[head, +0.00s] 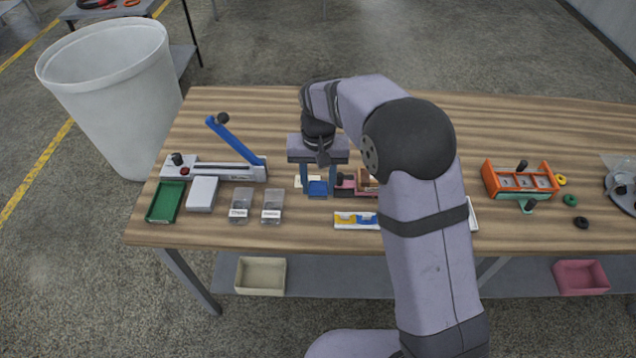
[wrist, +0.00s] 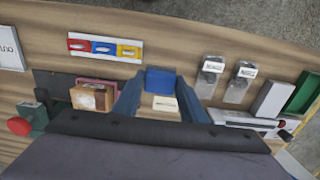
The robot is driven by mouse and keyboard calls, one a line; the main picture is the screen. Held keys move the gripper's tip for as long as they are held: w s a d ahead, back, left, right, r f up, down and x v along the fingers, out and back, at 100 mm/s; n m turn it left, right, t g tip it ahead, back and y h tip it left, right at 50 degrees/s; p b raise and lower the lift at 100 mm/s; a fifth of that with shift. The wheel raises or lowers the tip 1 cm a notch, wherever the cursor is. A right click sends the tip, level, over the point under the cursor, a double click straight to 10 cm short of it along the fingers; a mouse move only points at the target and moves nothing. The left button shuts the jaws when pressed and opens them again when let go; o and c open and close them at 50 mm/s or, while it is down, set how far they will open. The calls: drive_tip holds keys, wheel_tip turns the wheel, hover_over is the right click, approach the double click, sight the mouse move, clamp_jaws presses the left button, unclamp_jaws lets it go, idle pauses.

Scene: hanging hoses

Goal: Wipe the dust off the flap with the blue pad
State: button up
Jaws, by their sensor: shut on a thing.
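My gripper (head: 318,190) points down over the middle of the table, its two blue fingers on either side of the blue pad (head: 318,187). The pad also shows between the fingertips in the wrist view (wrist: 160,80). A small cream piece (wrist: 165,103) lies beside the pad in the wrist view; I cannot tell whether they touch. I cannot tell which thing is the flap, and no dust can be made out. A grey fixture with a raised blue lever (head: 235,140) stands to the left.
Close by are a wooden block (wrist: 92,97) and a tray with yellow and blue parts (head: 356,220). Clear boxes (head: 240,205), a white box (head: 202,194) and a green tray (head: 165,202) stand left. An orange fixture (head: 520,181) stands right. Bare wood lies behind my gripper.

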drive_tip(key=shift+w+d+r, duration=0.1)
drive_tip(key=shift+d+r, duration=0.1)
drive_tip(key=shift+r, duration=0.1)
drive_tip(key=w+d+r+m+p, duration=0.1)
drive_tip(key=w+d+m+p, duration=0.2)
drive_tip(key=d+p, duration=0.75)
drive_tip(key=w+r+m+p, duration=0.1)
drive_tip(key=w+r+m, duration=0.1)
drive_tip(key=w+m, duration=0.4)
drive_tip(key=shift+w+d, duration=0.3)
drive_tip(key=shift+w, duration=0.35)
